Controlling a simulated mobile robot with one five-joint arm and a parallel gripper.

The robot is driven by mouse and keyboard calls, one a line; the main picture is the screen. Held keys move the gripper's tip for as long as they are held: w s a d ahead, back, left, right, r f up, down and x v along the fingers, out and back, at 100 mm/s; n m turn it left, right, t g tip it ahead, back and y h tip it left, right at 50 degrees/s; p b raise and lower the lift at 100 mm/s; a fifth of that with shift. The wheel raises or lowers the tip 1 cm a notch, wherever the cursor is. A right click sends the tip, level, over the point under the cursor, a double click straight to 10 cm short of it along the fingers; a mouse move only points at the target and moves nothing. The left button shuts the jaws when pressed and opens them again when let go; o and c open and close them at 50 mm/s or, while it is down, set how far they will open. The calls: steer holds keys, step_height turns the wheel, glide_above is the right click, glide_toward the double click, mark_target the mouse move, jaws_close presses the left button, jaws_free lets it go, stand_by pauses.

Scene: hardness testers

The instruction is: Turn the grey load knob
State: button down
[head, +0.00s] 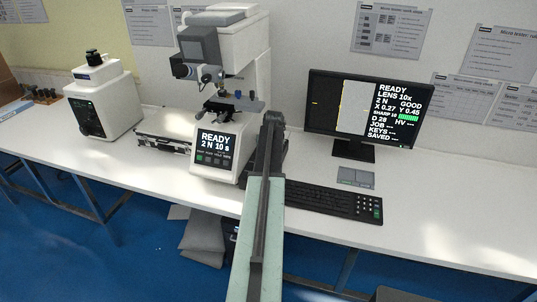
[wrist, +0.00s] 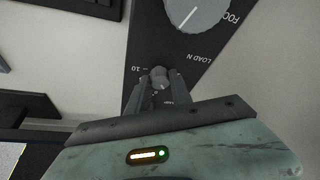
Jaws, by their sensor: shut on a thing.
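The small grey load knob (wrist: 159,76) sits on a dark panel beside the "LOAD N" label and a "10" mark in the wrist view. My gripper (wrist: 160,88) has its two fingers around the knob, one on each side, and is shut on it. The panel is on the hardness tester (head: 222,80), whose front screen (head: 214,146) reads "READY 2 N 10 s" in the head view. There my arm reaches to the tester's right side. The knob and the fingertips cannot be made out in the head view.
A larger grey focus knob (wrist: 196,8) is close to the load knob on the same panel. A keyboard (head: 325,202) and a monitor (head: 364,110) reading "2 N" stand right of my arm. A second tester (head: 102,98) and an open case (head: 165,143) are at the left.

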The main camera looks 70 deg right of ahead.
steer(key=c, duration=1.1)
jaws_free()
steer(key=shift+c, duration=0.2)
steer(key=p+v, duration=0.7)
steer(key=shift+r, duration=0.4)
steer(key=shift+s+a, duration=0.1)
